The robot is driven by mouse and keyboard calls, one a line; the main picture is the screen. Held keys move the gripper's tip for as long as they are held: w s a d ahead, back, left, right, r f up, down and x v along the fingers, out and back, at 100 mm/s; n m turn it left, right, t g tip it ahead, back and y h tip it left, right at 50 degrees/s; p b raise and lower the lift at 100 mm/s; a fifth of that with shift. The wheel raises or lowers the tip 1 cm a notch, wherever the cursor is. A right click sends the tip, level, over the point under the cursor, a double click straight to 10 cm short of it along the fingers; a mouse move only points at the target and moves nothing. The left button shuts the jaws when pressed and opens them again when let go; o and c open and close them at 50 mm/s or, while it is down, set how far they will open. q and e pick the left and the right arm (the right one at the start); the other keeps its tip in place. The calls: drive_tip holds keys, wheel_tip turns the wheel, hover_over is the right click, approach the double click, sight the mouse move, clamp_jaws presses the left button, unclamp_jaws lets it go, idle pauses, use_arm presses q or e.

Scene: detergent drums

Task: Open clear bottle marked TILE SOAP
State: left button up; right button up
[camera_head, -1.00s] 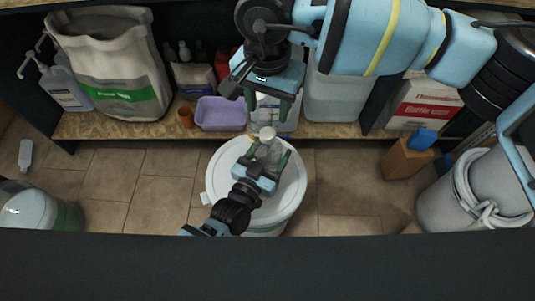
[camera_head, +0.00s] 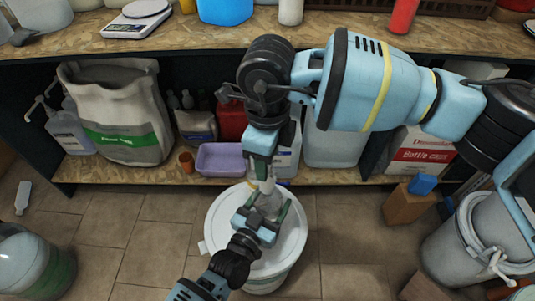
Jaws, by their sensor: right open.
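A small clear bottle (camera_head: 268,204) stands upright over the white drum's lid (camera_head: 290,236). Its marking is not legible here. My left gripper (camera_head: 265,211) comes from below in the picture, with its dark green fingers on both sides of the bottle's body, shut on it. My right gripper (camera_head: 265,182) points down right above the bottle's top. Its jaws are open, and it largely hides the cap, so I cannot tell whether the fingers touch it.
A cardboard box (camera_head: 408,204) and a grey drum (camera_head: 462,245) stand right.

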sight(267, 183)
drive_tip(key=m, duration=0.4)
drive_tip(key=shift+m, duration=0.4)
drive_tip(key=m, duration=1.8)
drive_tip(key=shift+f, duration=0.1)
drive_tip(key=shift+f, duration=3.9)
